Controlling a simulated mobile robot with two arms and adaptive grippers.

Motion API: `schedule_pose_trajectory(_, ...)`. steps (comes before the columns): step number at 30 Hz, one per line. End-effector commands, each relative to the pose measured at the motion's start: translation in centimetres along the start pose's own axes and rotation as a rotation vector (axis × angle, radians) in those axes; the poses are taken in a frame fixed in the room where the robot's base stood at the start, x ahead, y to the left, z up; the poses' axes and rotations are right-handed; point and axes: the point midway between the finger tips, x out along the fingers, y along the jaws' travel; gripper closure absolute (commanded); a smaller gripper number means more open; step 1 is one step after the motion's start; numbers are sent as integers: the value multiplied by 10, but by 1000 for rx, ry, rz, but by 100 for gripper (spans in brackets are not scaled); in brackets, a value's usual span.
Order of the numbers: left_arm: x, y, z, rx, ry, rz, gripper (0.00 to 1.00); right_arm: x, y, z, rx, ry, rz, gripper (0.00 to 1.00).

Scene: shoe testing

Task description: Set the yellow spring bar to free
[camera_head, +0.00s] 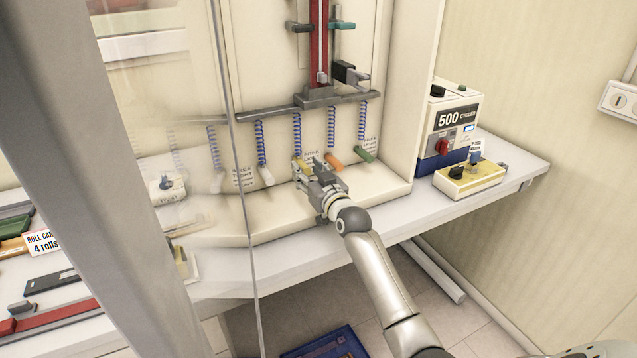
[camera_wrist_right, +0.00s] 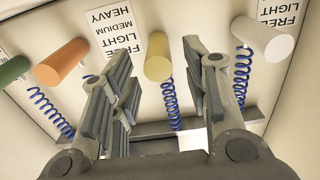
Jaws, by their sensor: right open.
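The yellow spring bar (camera_head: 299,164) is a short peg on the cream machine front, at the lower end of a blue coil spring (camera_head: 297,132). My right gripper (camera_head: 312,168) is right in front of it and partly hides it in the head view. In the right wrist view the yellow bar (camera_wrist_right: 158,68) shows between the two open fingers of my right gripper (camera_wrist_right: 158,60), with a visible gap on both sides. An upside-down label (camera_wrist_right: 112,38) reading FREE, LIGHT, MEDIUM, HEAVY is beside it. My left gripper is not in view.
An orange bar (camera_head: 335,160) and a green bar (camera_head: 364,154) are to the right, a white bar (camera_head: 266,176) to the left. A glass pane edge (camera_head: 240,180) stands at the left. A counter box (camera_head: 447,125) reading 500 is at the right.

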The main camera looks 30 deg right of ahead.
Motion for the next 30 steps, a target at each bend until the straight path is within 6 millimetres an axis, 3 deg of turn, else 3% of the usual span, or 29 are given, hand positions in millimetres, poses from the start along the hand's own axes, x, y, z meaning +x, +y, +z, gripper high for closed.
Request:
schedule_pose_trajectory(18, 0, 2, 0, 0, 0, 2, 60, -100, 0, 1, 0, -1, 1, 57)
schedule_pose_trajectory(30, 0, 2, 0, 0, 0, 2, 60, -111, 0, -1, 0, 1, 0, 57)
